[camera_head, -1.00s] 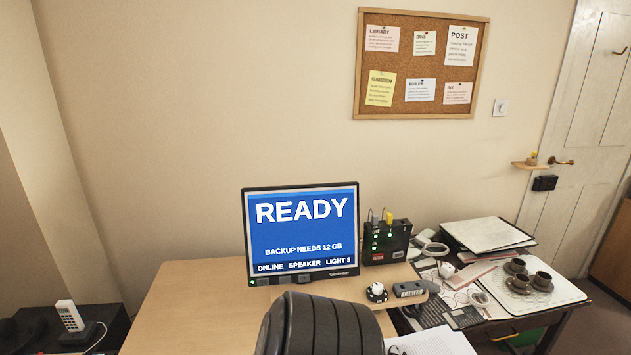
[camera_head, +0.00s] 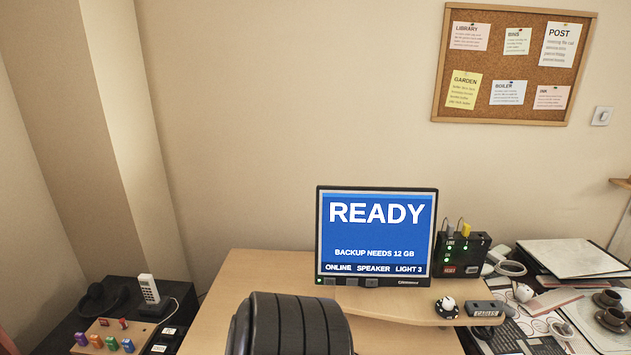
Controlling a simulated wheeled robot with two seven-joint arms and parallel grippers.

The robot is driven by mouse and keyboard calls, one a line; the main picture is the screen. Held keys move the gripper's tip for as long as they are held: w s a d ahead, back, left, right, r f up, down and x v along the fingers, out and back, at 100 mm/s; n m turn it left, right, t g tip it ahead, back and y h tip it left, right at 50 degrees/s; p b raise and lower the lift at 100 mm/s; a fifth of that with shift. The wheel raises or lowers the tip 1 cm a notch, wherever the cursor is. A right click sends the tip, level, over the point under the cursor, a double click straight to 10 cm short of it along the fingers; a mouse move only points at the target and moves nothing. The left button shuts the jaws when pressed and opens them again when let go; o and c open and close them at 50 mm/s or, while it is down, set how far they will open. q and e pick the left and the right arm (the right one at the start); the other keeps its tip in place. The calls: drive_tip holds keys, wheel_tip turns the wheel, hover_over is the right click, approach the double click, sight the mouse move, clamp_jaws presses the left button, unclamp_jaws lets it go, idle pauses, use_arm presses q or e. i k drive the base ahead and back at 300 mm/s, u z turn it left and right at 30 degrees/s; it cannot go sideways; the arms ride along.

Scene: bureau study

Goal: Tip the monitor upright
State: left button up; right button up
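The monitor (camera_head: 376,237) stands at the back of the wooden desk, with its lit blue screen facing me. The screen reads READY, BACKUP NEEDS 12 GB, and ONLINE, SPEAKER, LIGHT 3. It looks upright, and its lower edge is close to the desk top. I cannot see its stand. Neither of my grippers is in view.
The wooden desk (camera_head: 235,300) has free room left of the monitor. A black box with cables (camera_head: 461,256) stands right of it, near a cable holder (camera_head: 485,309). A phone (camera_head: 149,290) stands lower left; cups (camera_head: 608,299) are at right.

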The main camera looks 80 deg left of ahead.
sight(386, 235)
drive_tip(key=u, duration=1.3)
